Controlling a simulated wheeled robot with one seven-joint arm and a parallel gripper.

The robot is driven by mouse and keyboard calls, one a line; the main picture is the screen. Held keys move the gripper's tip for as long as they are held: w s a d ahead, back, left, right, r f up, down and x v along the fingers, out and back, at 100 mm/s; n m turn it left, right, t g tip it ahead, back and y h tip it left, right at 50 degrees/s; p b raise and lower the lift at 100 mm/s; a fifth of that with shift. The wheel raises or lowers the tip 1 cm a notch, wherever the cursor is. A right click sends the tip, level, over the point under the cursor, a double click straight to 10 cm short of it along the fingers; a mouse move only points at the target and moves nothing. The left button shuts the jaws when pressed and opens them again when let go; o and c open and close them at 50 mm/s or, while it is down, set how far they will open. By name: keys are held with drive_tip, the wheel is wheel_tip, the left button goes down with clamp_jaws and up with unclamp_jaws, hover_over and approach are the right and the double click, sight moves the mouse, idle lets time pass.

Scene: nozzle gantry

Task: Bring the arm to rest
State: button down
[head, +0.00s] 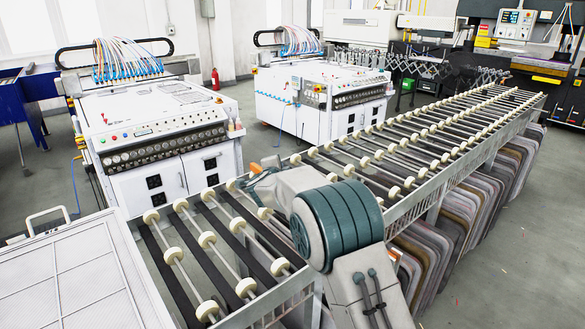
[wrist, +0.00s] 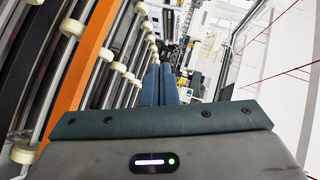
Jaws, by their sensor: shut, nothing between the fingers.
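My gripper (wrist: 159,72) shows in the wrist view as two dark blue fingers side by side, shut with nothing between them. It points away over the roller conveyor. In the head view my arm reaches up from the bottom middle over the conveyor (head: 408,208), and its large teal joint hides most of what lies beyond. The gripper's fingers cannot be made out there. Whether the arm touches the rollers cannot be told.
Two white machines (head: 160,125) with coloured hoses stand behind the conveyor. Rounded panels (head: 470,205) hang beneath its right side. A white framed panel (head: 75,280) is at lower left. An orange bar (wrist: 82,72) runs left of the fingers. Grey floor (head: 545,230) is clear at right.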

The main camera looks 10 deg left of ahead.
drive_tip(key=s+d+r+n+g+y, duration=0.2)
drive_tip(key=s+d+r+n, duration=0.25)
drive_tip(key=s+d, duration=0.25)
drive_tip(key=s+d+r+n+g+y, duration=0.25)
drive_tip(key=s+d+n, duration=0.25)
drive_tip(key=s+d, duration=0.3)
drive_tip(key=s+d+f+n+g+h, duration=0.1)
drive_tip(key=s+d+f+g, duration=0.1)
drive_tip(key=s+d, duration=0.4)
drive_tip(key=s+d+f+n+g+h, duration=0.2)
drive_tip(key=s+d, duration=0.3)
drive_tip(key=s, duration=1.1)
drive_tip(key=s+d+f+n+g+h, duration=0.2)
drive_tip(key=s+d, duration=0.4)
drive_tip(key=s, duration=0.4)
wheel_tip(320, 180, down, 3)
drive_tip(key=shift+s+d+r+g, duration=0.2)
drive_tip(key=shift+s+d+g, duration=0.15)
drive_tip(key=shift+g, duration=0.4)
